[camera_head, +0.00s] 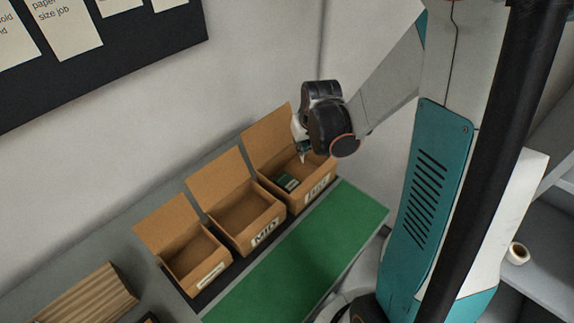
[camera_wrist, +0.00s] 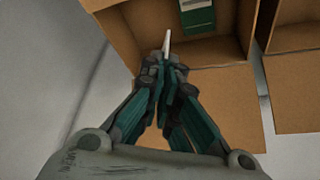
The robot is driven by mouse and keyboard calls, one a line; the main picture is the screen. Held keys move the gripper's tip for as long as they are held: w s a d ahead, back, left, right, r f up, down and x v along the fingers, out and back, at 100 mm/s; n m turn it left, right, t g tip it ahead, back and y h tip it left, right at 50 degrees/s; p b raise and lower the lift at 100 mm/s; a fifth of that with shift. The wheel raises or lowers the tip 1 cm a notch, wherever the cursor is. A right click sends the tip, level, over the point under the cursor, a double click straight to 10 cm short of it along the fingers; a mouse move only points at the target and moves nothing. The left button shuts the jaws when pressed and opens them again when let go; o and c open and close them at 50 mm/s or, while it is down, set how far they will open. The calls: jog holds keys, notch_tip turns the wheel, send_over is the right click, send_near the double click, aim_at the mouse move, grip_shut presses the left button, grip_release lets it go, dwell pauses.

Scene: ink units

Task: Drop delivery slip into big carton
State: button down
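The big carton (camera_head: 299,203) is the farthest of three open cardboard boxes. Its lid stands raised at the back and its front label is hard to read. My gripper (camera_head: 302,152) is above its opening, pointing down. In the wrist view my gripper (camera_wrist: 165,66) has its fingertips closed on a thin white slip (camera_wrist: 167,44), seen nearly edge-on. The slip also shows below the fingers in the head view (camera_head: 303,159). A green and white pack (camera_head: 288,181) lies inside the big carton; it also shows in the wrist view (camera_wrist: 197,14).
The MID carton (camera_head: 262,238) and a smaller carton (camera_head: 205,276) stand beside it in a row. A green mat (camera_head: 300,262) in front of them is clear. Ribbed brown stock (camera_head: 92,297) lies at lower left. A wall is behind the cartons.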

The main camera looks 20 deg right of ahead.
jog(key=shift+f+b, duration=1.2)
jog(key=shift+f, duration=0.8)
jog(key=c, duration=1.7)
grip_release()
jog(key=shift+r, duration=0.15)
jog(key=v, duration=1.2)
jog(key=shift+s, duration=0.15)
jog(key=shift+a, duration=0.1)
